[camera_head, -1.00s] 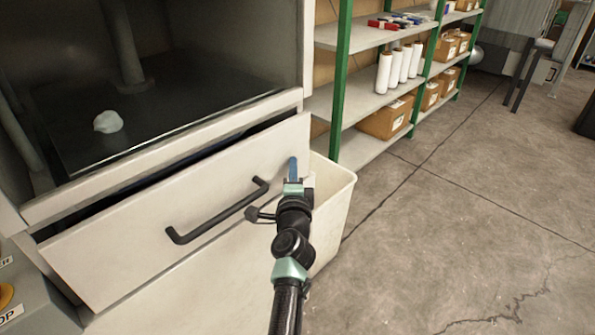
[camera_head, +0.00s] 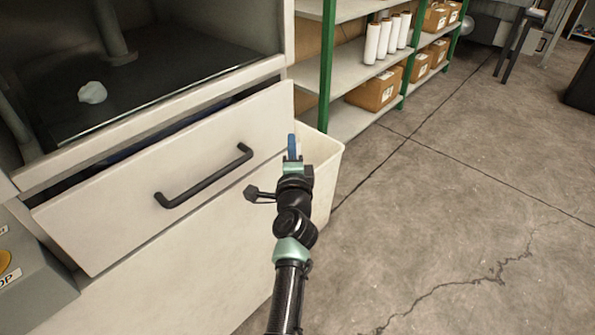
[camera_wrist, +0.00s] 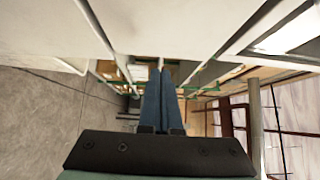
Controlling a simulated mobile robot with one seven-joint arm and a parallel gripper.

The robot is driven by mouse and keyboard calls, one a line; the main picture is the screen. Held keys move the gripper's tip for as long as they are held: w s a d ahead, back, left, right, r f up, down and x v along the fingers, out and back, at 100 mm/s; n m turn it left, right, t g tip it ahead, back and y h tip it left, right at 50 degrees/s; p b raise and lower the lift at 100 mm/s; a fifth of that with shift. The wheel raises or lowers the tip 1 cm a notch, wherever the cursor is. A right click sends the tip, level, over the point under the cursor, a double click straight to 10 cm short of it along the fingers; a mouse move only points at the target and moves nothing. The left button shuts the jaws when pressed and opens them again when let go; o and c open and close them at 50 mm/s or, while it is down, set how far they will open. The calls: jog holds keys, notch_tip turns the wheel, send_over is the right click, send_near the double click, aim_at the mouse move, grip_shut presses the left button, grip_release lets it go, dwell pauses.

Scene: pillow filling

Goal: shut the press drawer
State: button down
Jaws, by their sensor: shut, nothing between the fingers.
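The press drawer (camera_head: 180,185) has a pale front with a black bar handle (camera_head: 205,177). It stands partly open, with a dark gap along its top edge below the press frame. My gripper (camera_head: 292,147) is shut and empty, just right of the drawer front's right end in the head view. I cannot tell whether it touches the drawer. In the wrist view the two blue fingers (camera_wrist: 160,100) lie together with nothing between them. A pale surface (camera_wrist: 160,25) fills the top of that view; which part it is I cannot tell.
A cream bin (camera_head: 325,165) stands beside the press, behind my gripper. A white lump (camera_head: 92,92) lies in the press chamber. A grey control box (camera_head: 30,270) is at left. Green-posted shelves (camera_head: 345,118) hold rolls and boxes. The floor (camera_head: 450,220) at right is clear.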

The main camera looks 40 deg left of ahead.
jog(key=p+v, duration=0.2)
jog(key=v, duration=0.6)
jog(key=w+d+r+n+t+h, duration=0.1)
jog(key=d+r+n+t, duration=0.45)
jog(key=r, duration=0.85)
jog(key=w+d+r+n+t, duration=0.1)
jog(key=d+r+n, duration=0.1)
jog(key=d+r, duration=0.9)
jog(key=s+d+r+n+t+h, duration=0.1)
jog(key=s+d+r+t+h, duration=0.1)
jog(key=s+d+r+h, duration=0.45)
jog(key=s+d+r+n+t+h, duration=0.1)
jog(key=s+d+r+t, duration=0.25)
jog(key=r, duration=0.65)
jog(key=s+d+r+t+h, duration=0.2)
jog(key=s+d+r+h, duration=0.3)
jog(key=r, duration=0.3)
notch_tip(320, 180, up, 19)
jog(key=y+p, duration=0.2)
jog(key=p, duration=1.7)
jog(key=shift+w+p, duration=0.2)
jog(key=shift+p, duration=0.1)
jog(key=shift+n, duration=0.25)
